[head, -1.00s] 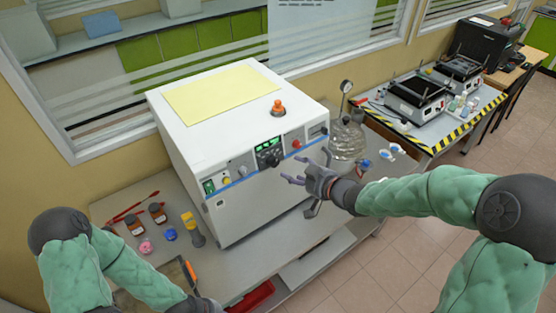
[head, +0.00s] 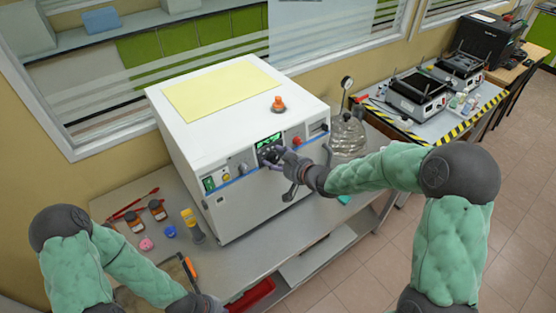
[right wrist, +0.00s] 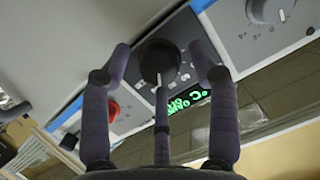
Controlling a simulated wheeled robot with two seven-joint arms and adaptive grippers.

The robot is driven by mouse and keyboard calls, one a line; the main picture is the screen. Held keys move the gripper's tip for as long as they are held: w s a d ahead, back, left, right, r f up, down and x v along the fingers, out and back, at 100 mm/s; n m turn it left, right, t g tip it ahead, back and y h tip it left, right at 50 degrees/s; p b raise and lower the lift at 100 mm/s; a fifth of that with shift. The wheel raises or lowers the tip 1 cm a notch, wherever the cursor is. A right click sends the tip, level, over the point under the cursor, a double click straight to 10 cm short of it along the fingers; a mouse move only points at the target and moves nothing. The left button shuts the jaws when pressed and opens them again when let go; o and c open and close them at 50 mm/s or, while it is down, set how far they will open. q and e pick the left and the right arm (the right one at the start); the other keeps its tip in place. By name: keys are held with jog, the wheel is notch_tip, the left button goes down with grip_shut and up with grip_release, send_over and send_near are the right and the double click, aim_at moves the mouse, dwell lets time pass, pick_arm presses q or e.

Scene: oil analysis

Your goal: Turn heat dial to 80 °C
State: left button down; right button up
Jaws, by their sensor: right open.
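The heat dial (right wrist: 158,62) is a round black knob on the machine's front panel, with a white pointer mark facing the display. In the right wrist view my right gripper (right wrist: 160,58) is open, with a finger on each side of the dial and the third in front of it. I cannot tell whether they touch it. The green display (right wrist: 188,103) beside the dial shows inverted digits and °C, too unclear to read; it also shows in the head view (head: 268,141). There my right gripper (head: 274,158) covers most of the dial. My left gripper is out of view.
The white machine (head: 190,130) stands on a grey table (head: 318,238). A red button (right wrist: 112,110) and a grey knob (right wrist: 268,9) flank the dial. An orange knob (head: 278,104) sits on top. A glass flask (head: 347,137) stands to the right; small bottles stand left.

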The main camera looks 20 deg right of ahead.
jog(key=c, duration=1.1)
jog(key=n+b, duration=0.2)
jog(key=b, duration=0.3)
jog(key=shift+a+f+n+h+b, duration=0.1)
jog(key=shift+f+n+h+b, duration=0.05)
jog(key=shift+n+h+b, duration=0.2)
jog(key=shift+n+b, duration=0.25)
jog(key=shift+b, duration=0.3)
jog(key=shift+r, duration=0.2)
jog(key=o, duration=1.1)
jog(key=v, duration=1.2)
jog(key=shift+a, duration=0.15)
jog(key=shift+s, duration=0.1)
